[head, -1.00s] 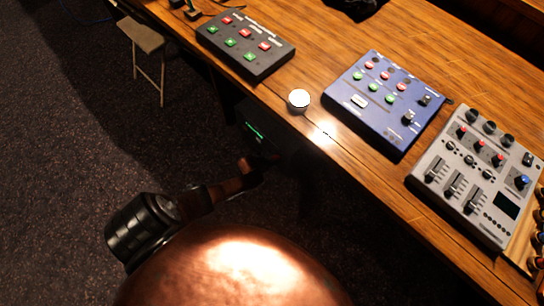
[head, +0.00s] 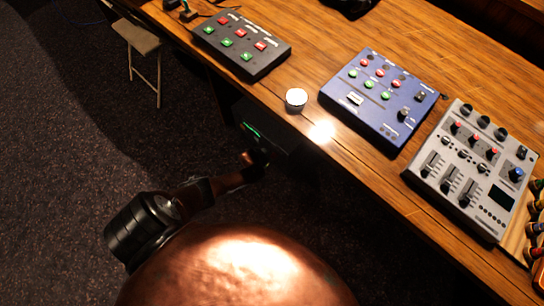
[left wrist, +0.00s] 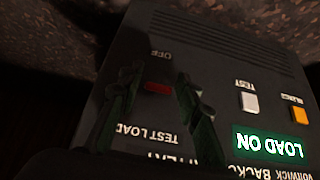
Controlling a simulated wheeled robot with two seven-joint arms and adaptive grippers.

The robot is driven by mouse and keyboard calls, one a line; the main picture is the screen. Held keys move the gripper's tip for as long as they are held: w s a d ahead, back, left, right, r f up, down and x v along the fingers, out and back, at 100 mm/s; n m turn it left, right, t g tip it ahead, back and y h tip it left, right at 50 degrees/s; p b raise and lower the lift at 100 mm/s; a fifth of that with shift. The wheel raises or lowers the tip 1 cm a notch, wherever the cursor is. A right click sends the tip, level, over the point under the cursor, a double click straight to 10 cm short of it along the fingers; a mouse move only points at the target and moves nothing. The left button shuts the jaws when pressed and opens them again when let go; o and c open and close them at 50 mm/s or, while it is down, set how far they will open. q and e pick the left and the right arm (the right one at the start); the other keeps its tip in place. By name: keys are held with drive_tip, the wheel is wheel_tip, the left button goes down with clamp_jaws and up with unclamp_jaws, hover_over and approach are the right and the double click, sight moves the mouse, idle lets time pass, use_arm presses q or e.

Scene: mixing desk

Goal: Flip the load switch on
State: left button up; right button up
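The load switch, a small red rocker (left wrist: 158,88), sits on the face of a dark box (left wrist: 215,65) in the left wrist view, between the words OFF and TEST LOAD. On the same face a green LOAD ON panel (left wrist: 268,144) is lit. My left gripper (left wrist: 159,78) is open, its fingers apart on either side of the red rocker; I cannot tell whether they touch it. In the head view the left gripper (head: 259,156) is a dark shape below the desk edge, near the box's green glow (head: 252,130). My right gripper is not in view.
A white button (left wrist: 249,102) and an orange button (left wrist: 299,115) are beside the rocker. Above, the wooden desk (head: 285,125) overhangs the box and carries a cup (head: 296,98), a black button box (head: 240,45), a blue unit (head: 378,95) and a grey mixer (head: 473,165).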

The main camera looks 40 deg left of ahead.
use_arm(q)
drive_tip(key=shift+o, duration=0.7)
drive_tip(key=shift+w, duration=0.1)
drive_tip(key=shift+r, duration=0.1)
drive_tip(key=v, duration=1.2)
